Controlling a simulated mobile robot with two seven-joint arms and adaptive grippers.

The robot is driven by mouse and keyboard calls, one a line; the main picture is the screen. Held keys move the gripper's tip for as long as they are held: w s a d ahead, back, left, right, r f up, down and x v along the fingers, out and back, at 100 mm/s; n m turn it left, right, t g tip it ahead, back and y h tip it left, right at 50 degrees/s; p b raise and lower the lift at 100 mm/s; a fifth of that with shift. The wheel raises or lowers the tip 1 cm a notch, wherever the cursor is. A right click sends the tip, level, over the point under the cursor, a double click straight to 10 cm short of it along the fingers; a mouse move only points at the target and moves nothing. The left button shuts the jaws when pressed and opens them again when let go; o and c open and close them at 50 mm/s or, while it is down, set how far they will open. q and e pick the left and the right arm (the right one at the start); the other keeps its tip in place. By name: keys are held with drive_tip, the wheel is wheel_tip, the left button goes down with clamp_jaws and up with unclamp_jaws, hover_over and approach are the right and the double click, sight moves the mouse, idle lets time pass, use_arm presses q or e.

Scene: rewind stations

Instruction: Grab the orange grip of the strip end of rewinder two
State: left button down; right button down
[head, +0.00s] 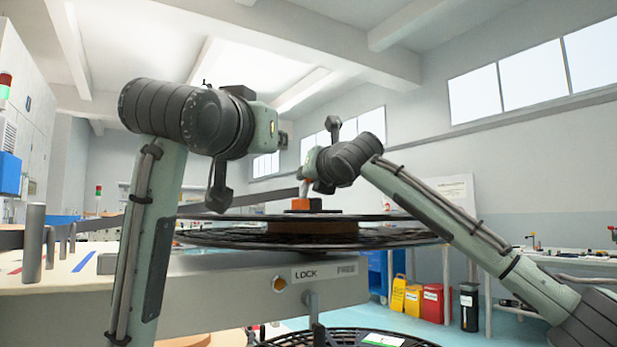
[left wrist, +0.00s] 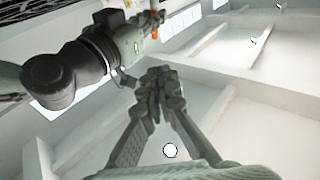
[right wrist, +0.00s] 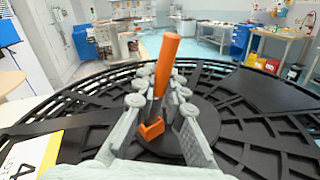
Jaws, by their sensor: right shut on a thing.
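The orange grip (right wrist: 166,62) stands upright, slightly tilted, between the fingers of my right gripper (right wrist: 160,92) in the right wrist view. The fingers are shut on it, above the black slotted reel (right wrist: 245,95). In the head view, orange shows (head: 301,204) just under my right gripper (head: 307,188), over the reel (head: 200,236). A dark strip (head: 250,198) runs leftward from near there. My left gripper (head: 284,140) is higher and to the left, away from the reel. In the left wrist view its fingertips (left wrist: 158,76) meet, with nothing visible between them.
Below the reel is a grey housing with LOCK and FREE labels (head: 306,274). A second black reel (head: 345,338) is lower down. A yellow-white card with a 4 (right wrist: 45,155) shows at lower left. Coloured bins (head: 413,298) and workbenches stand behind. Space around my left gripper looks clear.

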use_arm(q)
drive_tip(key=s+d+f+m+g+h, duration=0.15)
drive_tip(key=s+d+f+m, duration=0.25)
drive_tip(key=s+d+f, duration=0.65)
drive_tip(key=d+f+n+g+h, duration=0.2)
drive_tip(key=d+f+g, duration=0.15)
drive_tip(key=f, duration=0.65)
drive_tip(key=d+f+n+g+h, duration=0.1)
drive_tip(key=d+f+n+g, duration=0.25)
drive_tip(key=f, duration=0.65)
drive_tip(key=d+f+n+g+h, duration=0.2)
drive_tip(key=f+g, duration=0.2)
drive_tip(key=f, duration=0.6)
drive_tip(key=a+f+n+y, duration=0.1)
drive_tip(key=a+f+y, duration=0.6)
drive_tip(key=a+f, duration=1.5)
drive_tip(key=s+a+f+m+g+y, duration=0.1)
drive_tip(key=s+a+f+y, duration=0.2)
drive_tip(key=s+a+f, duration=0.4)
drive_tip(key=s+a+f+m+g+y, duration=0.1)
drive_tip(key=s+a+f+g+y, duration=0.1)
drive_tip(key=s+a+f, duration=0.5)
drive_tip(key=s+a+y, duration=0.1)
drive_tip(key=s+a, duration=0.3)
drive_tip(key=a, duration=0.3)
drive_tip(key=shift+f+m, duration=0.1)
drive_tip(key=shift+m, duration=0.15)
